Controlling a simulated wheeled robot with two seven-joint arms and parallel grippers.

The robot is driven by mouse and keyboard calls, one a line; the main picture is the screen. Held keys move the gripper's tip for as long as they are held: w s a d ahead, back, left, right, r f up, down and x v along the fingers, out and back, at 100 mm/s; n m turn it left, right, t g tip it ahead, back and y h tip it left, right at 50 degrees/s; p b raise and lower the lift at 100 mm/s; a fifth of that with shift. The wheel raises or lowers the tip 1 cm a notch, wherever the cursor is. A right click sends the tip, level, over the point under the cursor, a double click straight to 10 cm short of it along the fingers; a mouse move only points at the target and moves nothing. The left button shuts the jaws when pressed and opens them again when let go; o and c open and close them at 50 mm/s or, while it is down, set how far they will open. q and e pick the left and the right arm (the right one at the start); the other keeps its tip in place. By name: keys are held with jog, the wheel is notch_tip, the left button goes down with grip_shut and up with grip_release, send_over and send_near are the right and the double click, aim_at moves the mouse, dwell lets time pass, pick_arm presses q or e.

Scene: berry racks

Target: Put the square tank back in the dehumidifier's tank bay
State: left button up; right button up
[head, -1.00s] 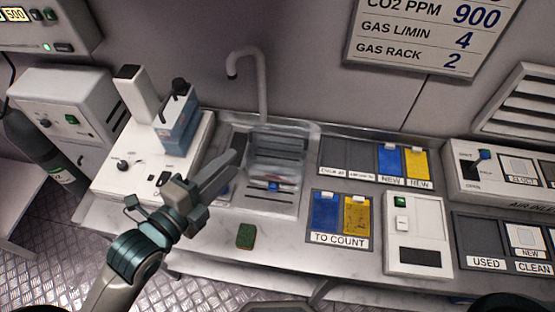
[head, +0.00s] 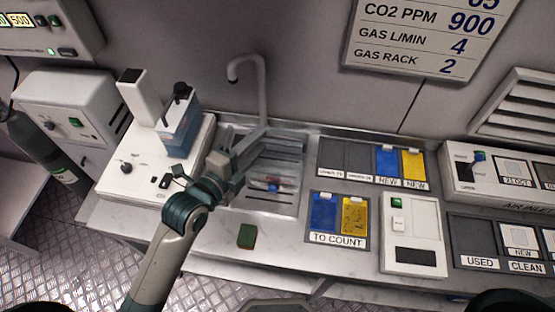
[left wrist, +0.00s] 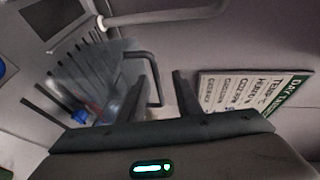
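A clear, see-through tank (head: 274,168) shows faintly at the sink in the middle of the head view. Its outline is hard to make out, with a small red and blue part low on it. My left gripper (head: 262,142) is over the sink, its fingers overlapping the tank's area. In the left wrist view the gripper (left wrist: 160,95) has its fingers apart, and the blurred clear tank (left wrist: 95,85) is to the left of them. I cannot tell whether a finger touches it. The dehumidifier's tank bay cannot be clearly identified. My right gripper is not in view.
A white machine (head: 125,185) with a blue-filled container (head: 180,130) stands left of the sink. A curved tap (head: 262,90) rises behind it. A green sponge (head: 247,236) lies in front. Blue and yellow cards fill slots in the TO COUNT tray (head: 340,240) to the right.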

aim_at(269, 135)
pick_arm(q)
jog(key=shift+w, duration=0.1)
jog(key=p+x, duration=0.1)
jog(key=x, duration=0.1)
jog(key=p+x, duration=0.1)
jog(key=x, duration=0.1)
jog(key=shift+d+f, duration=0.2)
jog(key=shift+d, duration=0.05)
jog(key=shift+w+d+f+p, duration=0.25)
jog(key=shift+p, duration=0.05)
jog(key=shift+c, duration=0.7)
grip_shut()
dwell(0.8)
